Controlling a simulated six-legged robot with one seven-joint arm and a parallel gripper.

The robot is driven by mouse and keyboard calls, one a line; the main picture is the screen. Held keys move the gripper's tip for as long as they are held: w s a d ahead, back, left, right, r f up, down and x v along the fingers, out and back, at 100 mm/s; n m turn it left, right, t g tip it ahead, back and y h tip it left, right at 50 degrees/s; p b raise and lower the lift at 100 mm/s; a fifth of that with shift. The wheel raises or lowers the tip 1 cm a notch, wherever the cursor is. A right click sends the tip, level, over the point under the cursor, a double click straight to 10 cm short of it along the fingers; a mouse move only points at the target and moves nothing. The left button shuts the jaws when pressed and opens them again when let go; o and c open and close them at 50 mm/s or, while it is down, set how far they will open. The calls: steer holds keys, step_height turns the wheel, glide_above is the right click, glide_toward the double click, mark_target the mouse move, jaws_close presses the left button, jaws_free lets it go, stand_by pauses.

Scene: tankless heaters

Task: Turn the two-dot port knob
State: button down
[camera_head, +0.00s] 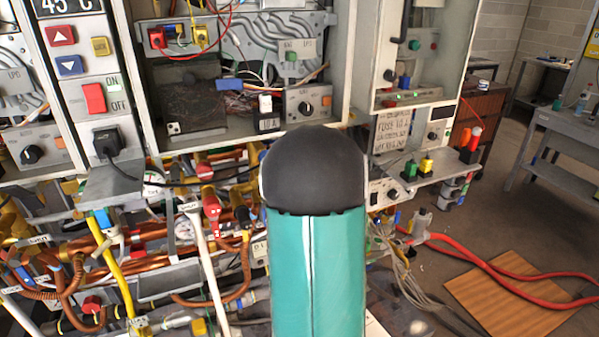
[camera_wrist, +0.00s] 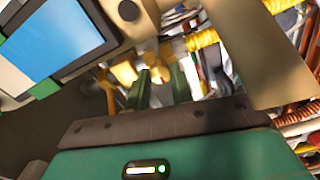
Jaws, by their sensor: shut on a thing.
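In the wrist view my gripper (camera_wrist: 162,78) has its two dark green fingers close around a small yellow knob-like part (camera_wrist: 157,72), beneath a beige panel. The fingers hide much of this part, and I cannot make out any dot marks on it. Another yellow fitting (camera_wrist: 123,72) is just left of the fingers. In the head view my teal and black arm covers the middle of the picture, and the gripper and the held part are hidden behind it.
A blue screen (camera_wrist: 62,38) is at the upper left of the wrist view. Yellow corrugated pipe (camera_wrist: 202,39) and copper coils (camera_wrist: 296,112) crowd the right. In the head view, copper pipes (camera_head: 95,240) and a yellow pipe (camera_head: 112,262) fill the lower left; red hoses (camera_head: 490,268) cross the floor at right.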

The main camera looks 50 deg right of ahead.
steer(key=shift+n, duration=0.3)
steer(key=c, duration=1.2)
jaws_free()
steer(key=shift+s, duration=0.1)
steer(key=v, duration=1.3)
steer(key=shift+s+a, duration=0.2)
steer(key=shift+s, duration=0.05)
